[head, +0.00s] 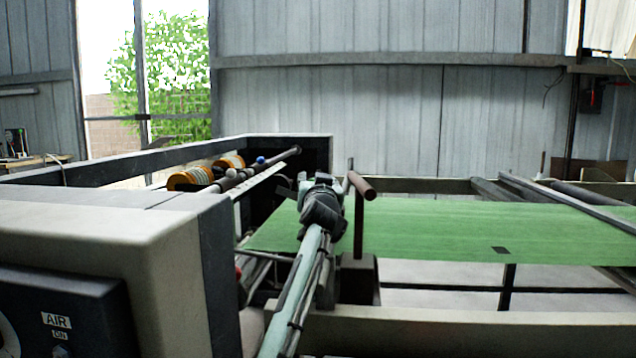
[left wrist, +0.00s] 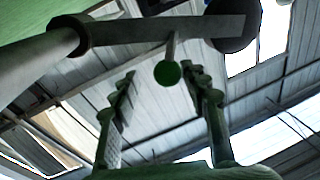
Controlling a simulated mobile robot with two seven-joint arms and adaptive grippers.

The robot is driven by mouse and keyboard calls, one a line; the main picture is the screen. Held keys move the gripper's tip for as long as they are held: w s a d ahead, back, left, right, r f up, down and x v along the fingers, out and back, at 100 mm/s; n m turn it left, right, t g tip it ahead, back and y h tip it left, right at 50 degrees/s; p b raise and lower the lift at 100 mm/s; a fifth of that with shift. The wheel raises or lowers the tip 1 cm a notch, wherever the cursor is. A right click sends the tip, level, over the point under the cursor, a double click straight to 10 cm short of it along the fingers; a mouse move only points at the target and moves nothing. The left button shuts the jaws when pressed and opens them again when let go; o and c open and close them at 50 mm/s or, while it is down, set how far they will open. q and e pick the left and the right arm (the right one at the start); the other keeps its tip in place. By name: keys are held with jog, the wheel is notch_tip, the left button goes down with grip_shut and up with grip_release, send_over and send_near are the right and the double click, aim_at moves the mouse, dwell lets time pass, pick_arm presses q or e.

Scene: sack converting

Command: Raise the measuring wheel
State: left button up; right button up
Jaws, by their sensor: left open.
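My left gripper (head: 322,190) is in the middle of the head view, beside an upright post with a brown crossbar handle (head: 362,187). In the left wrist view the left gripper (left wrist: 158,78) has its two fingers spread apart, with nothing held. A green round knob (left wrist: 168,73) on a thin stem appears between the fingertips; I cannot tell its distance. Above it a grey bar (left wrist: 150,30) runs to a dark round disc (left wrist: 232,25), perhaps the measuring wheel. I cannot pick out the wheel surely in the head view, where my gripper hides part of this area.
A green sheet (head: 430,228) stretches across the machine to the right. A grey cabinet (head: 170,245) with an AIR label fills the left front. Orange rollers (head: 190,180) and a shaft lie behind it. A cream frame beam (head: 470,330) crosses the front.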

pick_arm(q)
jog(key=shift+s, duration=0.1)
jog(key=s, duration=1.2)
jog(key=shift+f, duration=0.4)
jog(key=shift+f, duration=0.1)
